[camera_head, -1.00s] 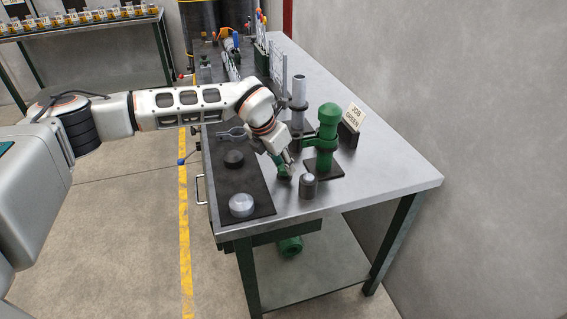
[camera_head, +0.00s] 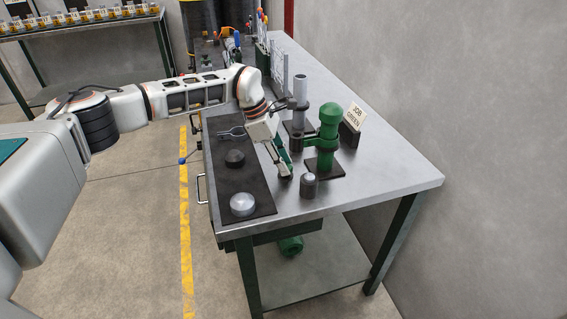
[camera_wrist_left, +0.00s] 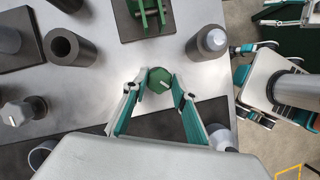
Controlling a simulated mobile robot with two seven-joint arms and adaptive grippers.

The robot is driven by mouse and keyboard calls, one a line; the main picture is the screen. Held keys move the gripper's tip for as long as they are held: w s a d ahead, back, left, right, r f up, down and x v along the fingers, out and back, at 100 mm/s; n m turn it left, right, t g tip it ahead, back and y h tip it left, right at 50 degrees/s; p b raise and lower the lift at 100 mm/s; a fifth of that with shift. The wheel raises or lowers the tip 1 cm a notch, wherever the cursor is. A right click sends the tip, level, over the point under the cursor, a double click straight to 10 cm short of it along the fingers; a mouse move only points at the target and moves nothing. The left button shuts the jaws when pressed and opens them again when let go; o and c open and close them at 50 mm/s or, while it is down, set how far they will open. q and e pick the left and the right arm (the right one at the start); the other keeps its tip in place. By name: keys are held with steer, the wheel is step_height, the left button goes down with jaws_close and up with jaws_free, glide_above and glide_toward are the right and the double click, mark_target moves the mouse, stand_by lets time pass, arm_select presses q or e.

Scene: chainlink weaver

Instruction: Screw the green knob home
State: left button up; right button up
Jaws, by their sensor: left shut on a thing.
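The green knob (camera_wrist_left: 159,80) is six-sided with a pale mark on its top. In the left wrist view it sits between the fingertips of my left gripper (camera_wrist_left: 160,84), which is shut on it. In the head view my left gripper (camera_head: 284,174) points down at the bench, left of the green post fixture (camera_head: 328,125), and its fingers mostly hide the knob. What lies under the knob, and whether any gap is left there, is hidden. My right gripper cannot be made out.
The workbench (camera_head: 385,180) carries a dark cylinder with a silver top (camera_head: 309,186) close to the gripper. A black mat (camera_head: 228,183) holds a dark knob (camera_head: 235,158) and a silver cap (camera_head: 242,204). A grey post (camera_head: 299,92) and a "JOB GREEN" sign (camera_head: 355,118) stand behind.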

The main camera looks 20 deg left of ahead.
arm_select(q)
steer(key=shift+w+m+g+b, duration=0.1)
steer(key=shift+m+g+b, duration=0.3)
steer(key=shift+m, duration=0.7)
steer(key=o, duration=1.1)
steer(key=shift+c, duration=0.2)
steer(key=v, duration=1.2)
steer(key=shift+r, duration=0.1)
